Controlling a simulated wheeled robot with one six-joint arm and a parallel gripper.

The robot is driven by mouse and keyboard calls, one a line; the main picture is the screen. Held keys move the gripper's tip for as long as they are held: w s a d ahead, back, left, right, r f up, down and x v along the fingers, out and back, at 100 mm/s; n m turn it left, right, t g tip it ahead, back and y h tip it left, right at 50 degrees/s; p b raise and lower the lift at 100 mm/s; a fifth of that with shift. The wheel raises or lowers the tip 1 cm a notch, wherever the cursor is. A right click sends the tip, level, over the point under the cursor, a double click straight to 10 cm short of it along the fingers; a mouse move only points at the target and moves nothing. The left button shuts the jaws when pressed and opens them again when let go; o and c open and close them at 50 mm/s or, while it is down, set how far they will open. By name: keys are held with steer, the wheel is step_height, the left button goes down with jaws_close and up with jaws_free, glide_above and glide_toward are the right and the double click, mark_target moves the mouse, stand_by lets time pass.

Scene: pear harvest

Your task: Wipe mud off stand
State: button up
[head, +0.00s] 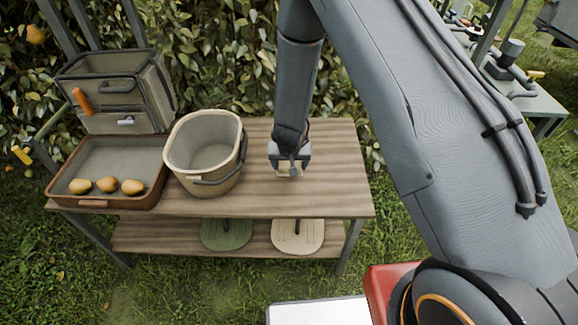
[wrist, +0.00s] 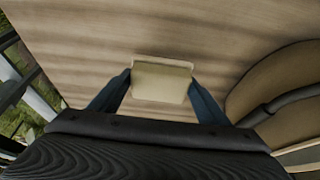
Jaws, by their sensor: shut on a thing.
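The wooden stand (head: 335,185) has a striped plank top and a lower shelf. My gripper (head: 290,170) is over the right half of the top, pointing down. It is shut on a pale, cream-coloured block, likely a sponge or cloth (wrist: 161,80), which shows between the two fingers in the wrist view. The block is at or just above the wood; I cannot tell whether it touches. No clear mud patch shows on the visible top in either view. The wood under the block and my gripper is hidden.
A beige bucket (head: 204,155) with a dark handle stands left of my gripper, close by. A brown-rimmed tray (head: 110,160) with several pears is at the far left, before a grey crate (head: 117,90). Two boards lie on the lower shelf (head: 180,236). The top's right end is clear.

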steer(key=shift+r+p, duration=0.95)
steer(key=shift+r, duration=0.05)
